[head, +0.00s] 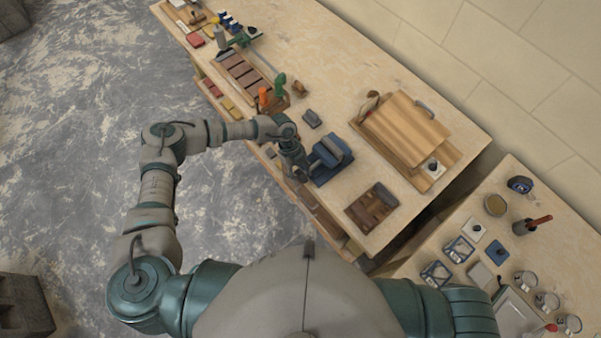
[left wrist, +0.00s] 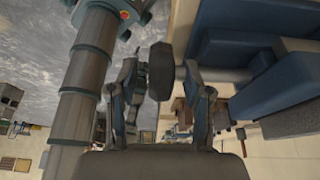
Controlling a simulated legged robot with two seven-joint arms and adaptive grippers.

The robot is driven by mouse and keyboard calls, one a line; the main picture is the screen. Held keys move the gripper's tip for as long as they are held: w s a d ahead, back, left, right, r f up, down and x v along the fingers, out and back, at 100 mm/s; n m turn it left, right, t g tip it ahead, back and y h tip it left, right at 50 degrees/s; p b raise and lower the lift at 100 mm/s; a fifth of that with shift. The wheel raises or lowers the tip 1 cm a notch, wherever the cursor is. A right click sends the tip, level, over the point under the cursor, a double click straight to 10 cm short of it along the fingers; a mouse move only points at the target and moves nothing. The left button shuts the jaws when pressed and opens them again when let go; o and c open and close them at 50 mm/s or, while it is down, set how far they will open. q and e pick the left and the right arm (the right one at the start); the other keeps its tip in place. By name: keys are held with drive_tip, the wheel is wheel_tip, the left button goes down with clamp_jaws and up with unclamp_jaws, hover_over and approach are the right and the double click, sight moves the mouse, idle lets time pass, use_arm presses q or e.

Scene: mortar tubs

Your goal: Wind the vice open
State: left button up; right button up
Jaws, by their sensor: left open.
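The blue vice (head: 331,157) stands at the front edge of the wooden workbench, right beside my left gripper (head: 299,171). In the left wrist view the vice (left wrist: 240,48) fills the upper right, with its blue blocks close to the camera. A dark rounded knob (left wrist: 161,71) on a grey shaft from the vice lies between the open fingers of my left gripper (left wrist: 163,78). I cannot tell whether either finger touches the knob. In the head view the arm and gripper hide the front of the vice. My right gripper is not in view.
A striped wooden board (head: 405,128) lies behind the vice, and a dark slatted block (head: 372,208) lies to its right. Tools with orange and green handles (head: 279,80) stand to the left. A second table (head: 455,215) at the right holds jars and small items.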

use_arm(q)
clamp_jaws()
drive_tip(key=shift+d, duration=0.15)
drive_tip(key=shift+w+f+g+h+b, duration=0.1)
drive_tip(key=shift+f+g+h+b, duration=0.1)
drive_tip(key=shift+g+h+b, duration=0.7)
drive_tip(key=shift+a+g+h+b, duration=0.2)
drive_tip(key=shift+g+h+b, duration=0.5)
drive_tip(key=shift+b, duration=0.45)
drive_tip(key=shift+w+g+h+b, duration=0.15)
drive_tip(key=shift+g+h+b, duration=0.35)
drive_tip(key=shift+b, duration=0.4)
drive_tip(key=shift+w+a+r+g+h+b, duration=0.1)
drive_tip(key=shift+r+g+h+b, duration=0.05)
drive_tip(key=shift+g+h+b, duration=0.3)
drive_tip(key=shift+r, duration=0.1)
